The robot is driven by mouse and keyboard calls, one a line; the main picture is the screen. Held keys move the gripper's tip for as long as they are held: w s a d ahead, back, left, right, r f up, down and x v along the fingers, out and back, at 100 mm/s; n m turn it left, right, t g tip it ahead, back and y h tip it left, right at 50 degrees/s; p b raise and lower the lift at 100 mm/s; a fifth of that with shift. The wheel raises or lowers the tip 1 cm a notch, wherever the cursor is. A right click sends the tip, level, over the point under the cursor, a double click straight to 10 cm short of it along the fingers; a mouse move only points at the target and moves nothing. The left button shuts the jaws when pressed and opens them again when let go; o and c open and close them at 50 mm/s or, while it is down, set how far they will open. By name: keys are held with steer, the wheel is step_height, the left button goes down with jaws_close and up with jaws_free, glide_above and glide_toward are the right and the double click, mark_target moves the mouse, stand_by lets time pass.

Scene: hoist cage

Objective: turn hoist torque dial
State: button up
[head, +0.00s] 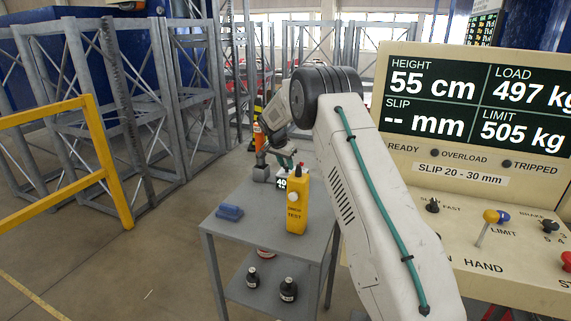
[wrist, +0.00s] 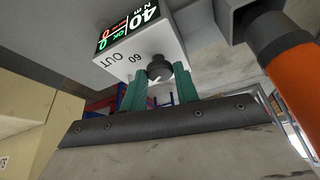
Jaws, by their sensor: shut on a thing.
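The torque unit is a pale box (wrist: 140,50) with a display reading 40 Nm, seen tilted in the wrist view. "OUT" and "60" are printed on its face. A dark round dial (wrist: 158,68) sticks out of that face. My gripper (wrist: 162,82) has its two green fingers on either side of the dial, shut on it. In the head view my gripper (head: 284,163) is over the back of a grey table, at the small box with its display (head: 281,184). The yellow test box in front partly hides it there.
The yellow test box (head: 297,208) stands upright on the grey table (head: 248,190), near a blue item (head: 230,212). Dark bottles (head: 288,289) stand on the lower shelf. The control console (head: 478,150) shows load 497 kg and limit 505 kg. A yellow rail (head: 108,165) stands at left.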

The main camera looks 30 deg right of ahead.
steer(key=o, duration=1)
steer(key=shift+c, duration=0.2)
steer(key=v, duration=0.7)
steer(key=shift+a+r, duration=0.15)
steer(key=shift+r, duration=0.2)
